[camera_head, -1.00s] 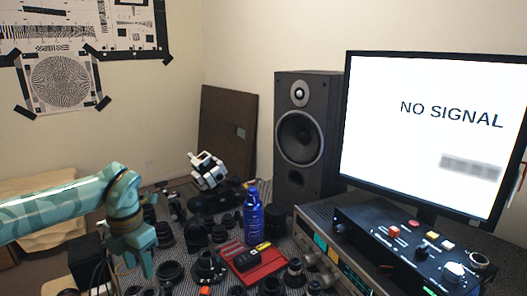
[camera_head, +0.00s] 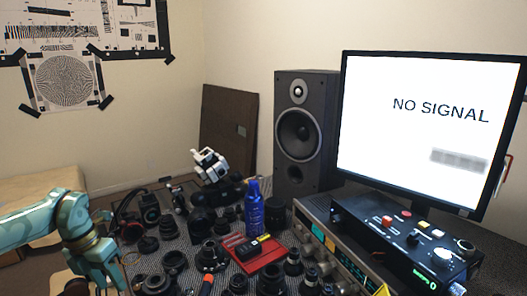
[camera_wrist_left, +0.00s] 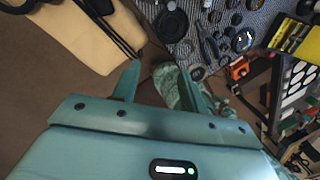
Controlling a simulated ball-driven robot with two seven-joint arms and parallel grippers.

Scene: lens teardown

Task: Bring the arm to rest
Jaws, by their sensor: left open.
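My left arm comes in at the lower left of the head view. Its teal gripper (camera_head: 108,278) hangs downward at the left side of the crowded table, with its tips near the bottom edge of the picture. In the left wrist view the gripper (camera_wrist_left: 158,80) has its two fingers apart with nothing held between them. Below the fingers is a brown floor and a teal patterned part, probably my own body. My right gripper does not show.
The table holds many dark lens parts, a blue bottle (camera_head: 254,206), a red tray (camera_head: 270,258), a speaker (camera_head: 300,130) and a control box (camera_head: 385,225) before a monitor (camera_head: 425,135). A tan padded surface (camera_wrist_left: 85,35) lies left of the gripper in the wrist view.

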